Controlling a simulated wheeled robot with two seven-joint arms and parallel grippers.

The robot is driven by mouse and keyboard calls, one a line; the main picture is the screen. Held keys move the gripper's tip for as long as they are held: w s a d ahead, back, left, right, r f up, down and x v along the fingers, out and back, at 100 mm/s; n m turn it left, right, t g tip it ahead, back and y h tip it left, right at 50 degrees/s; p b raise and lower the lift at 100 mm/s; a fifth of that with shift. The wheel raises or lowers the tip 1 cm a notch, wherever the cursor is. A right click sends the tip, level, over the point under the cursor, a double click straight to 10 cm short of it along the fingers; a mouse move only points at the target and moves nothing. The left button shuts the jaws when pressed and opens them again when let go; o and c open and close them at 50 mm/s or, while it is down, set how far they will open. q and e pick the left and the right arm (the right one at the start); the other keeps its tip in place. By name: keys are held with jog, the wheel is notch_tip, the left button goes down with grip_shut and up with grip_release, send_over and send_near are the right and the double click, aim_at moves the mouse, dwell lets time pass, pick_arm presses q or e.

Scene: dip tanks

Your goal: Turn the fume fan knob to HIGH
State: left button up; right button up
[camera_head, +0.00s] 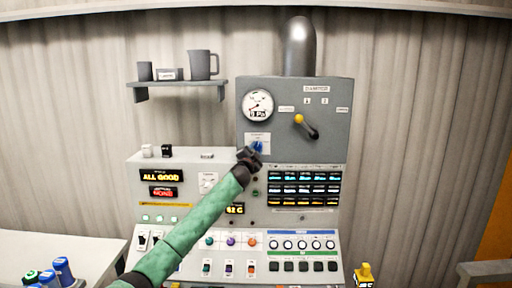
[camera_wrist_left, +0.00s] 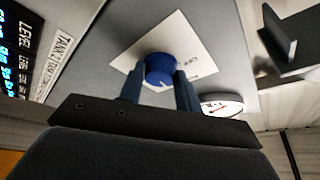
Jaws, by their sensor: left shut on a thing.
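The blue fume fan knob (camera_head: 257,146) sits on a white label plate (camera_head: 251,138) at the lower left of the grey upper panel. In the left wrist view the knob (camera_wrist_left: 160,70) lies between the two fingers of my left gripper (camera_wrist_left: 160,88), on its white plate (camera_wrist_left: 196,50). The left gripper (camera_head: 254,153) is shut on the knob, with its arm coming up from the lower left. A white pointer mark shows on the knob's face. The plate's lettering is too small to read for sure. My right gripper is not in view.
A round gauge (camera_head: 258,105) is just above the knob. A shelf (camera_head: 180,84) with mugs is at upper left. Rows of displays, switches and knobs fill the console (camera_head: 300,222) below.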

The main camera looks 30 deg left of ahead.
pick_arm(q)
jog(key=m, duration=0.1)
jog(key=m+h+p, duration=0.1)
jog(key=m, duration=0.1)
jog(key=shift+a+r+g+p, duration=0.1)
jog(key=shift+r+g+p, duration=0.15)
jog(key=shift+g+p, duration=0.05)
jog(key=shift+m+h, duration=0.3)
jog(key=shift+m, duration=0.6)
jog(key=m+g, duration=0.1)
jog(key=m, duration=0.1)
jog(key=m+g, duration=0.1)
jog(key=m, duration=0.2)
jog(key=shift+s+r+h+p, duration=0.1)
jog(key=shift+h+p, duration=0.2)
jog(key=shift+p, duration=0.1)
jog(key=shift+m+g, duration=0.4)
jog(key=shift+m, duration=0.1)
jog(key=o, duration=1)
jog(key=shift+c, duration=0.2)
